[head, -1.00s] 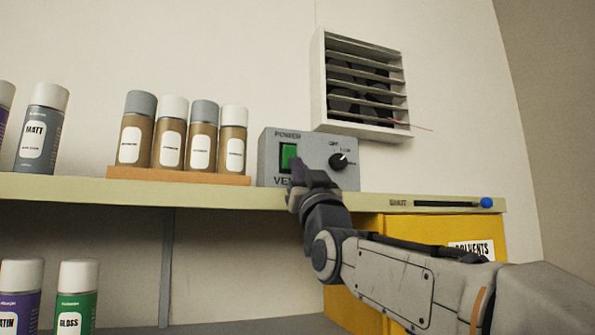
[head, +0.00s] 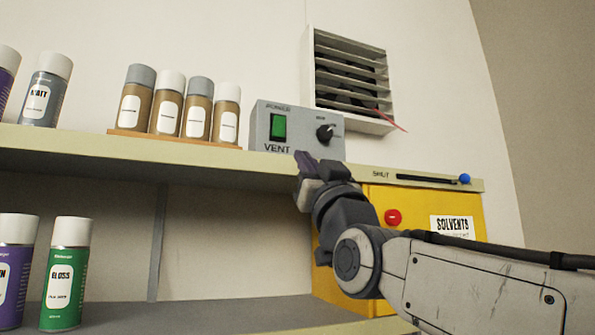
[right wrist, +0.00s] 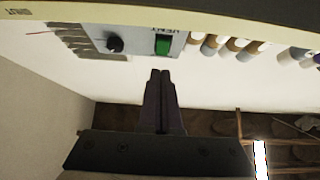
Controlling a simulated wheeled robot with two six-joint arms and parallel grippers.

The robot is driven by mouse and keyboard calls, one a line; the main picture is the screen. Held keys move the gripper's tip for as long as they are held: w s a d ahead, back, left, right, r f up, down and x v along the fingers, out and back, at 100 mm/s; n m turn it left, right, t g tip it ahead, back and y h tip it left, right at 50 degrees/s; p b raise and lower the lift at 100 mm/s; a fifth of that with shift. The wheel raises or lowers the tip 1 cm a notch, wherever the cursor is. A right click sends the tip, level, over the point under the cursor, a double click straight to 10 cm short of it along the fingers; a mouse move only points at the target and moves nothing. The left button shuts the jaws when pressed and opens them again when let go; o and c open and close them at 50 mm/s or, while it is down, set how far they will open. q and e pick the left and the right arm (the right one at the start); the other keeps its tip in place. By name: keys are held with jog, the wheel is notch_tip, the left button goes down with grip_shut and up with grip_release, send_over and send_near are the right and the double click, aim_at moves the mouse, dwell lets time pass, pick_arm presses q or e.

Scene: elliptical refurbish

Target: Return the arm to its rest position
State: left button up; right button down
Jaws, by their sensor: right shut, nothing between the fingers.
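My right gripper (head: 303,160) is shut and empty. In the head view it is just in front of the shelf edge, below the grey vent control box (head: 297,128). The box has a green power switch (head: 278,127) and a black knob (head: 325,133). In the right wrist view the shut fingers (right wrist: 160,78) point toward the box, with the green switch (right wrist: 162,46) beyond them and clear space between. My left gripper is not in view.
The upper shelf (head: 200,154) holds spray cans on a wooden strip (head: 170,137). A louvred vent (head: 350,80) with a red streamer is on the wall. A yellow solvents cabinet (head: 380,260) stands below right, and a slider with a blue knob (head: 464,179) is on the shelf edge.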

jog(key=shift+f, duration=0.15)
dwell(0.4)
jog(key=a+f+n+g, duration=0.1)
jog(key=a+f+g, duration=0.25)
jog(key=f, duration=0.75)
jog(key=a+f+n+g, duration=0.15)
jog(key=f+g, duration=0.35)
jog(key=f, duration=0.6)
jog(key=a+f+g, duration=0.4)
jog(key=f, duration=0.7)
jog(key=s+d+f+g+h, duration=0.1)
jog(key=s+f+g, duration=0.2)
jog(key=s+f, duration=0.35)
jog(key=s+d+f+g+h, duration=0.1)
jog(key=s+f+g+h, duration=0.15)
jog(key=f, duration=0.75)
jog(key=s+d+f+g+h, duration=0.1)
jog(key=s+d+f+g, duration=0.2)
jog(key=s+f, duration=0.3)
jog(key=s+d+f+n+g+h, duration=0.1)
jog(key=s+d+f+g, duration=0.3)
jog(key=s, duration=0.5)
notch_tip(320, 180, down, 3)
jog(key=shift+s+d+r+h, duration=0.2)
jog(key=shift+s+d+h, duration=0.15)
jog(key=shift+d+h, duration=0.3)
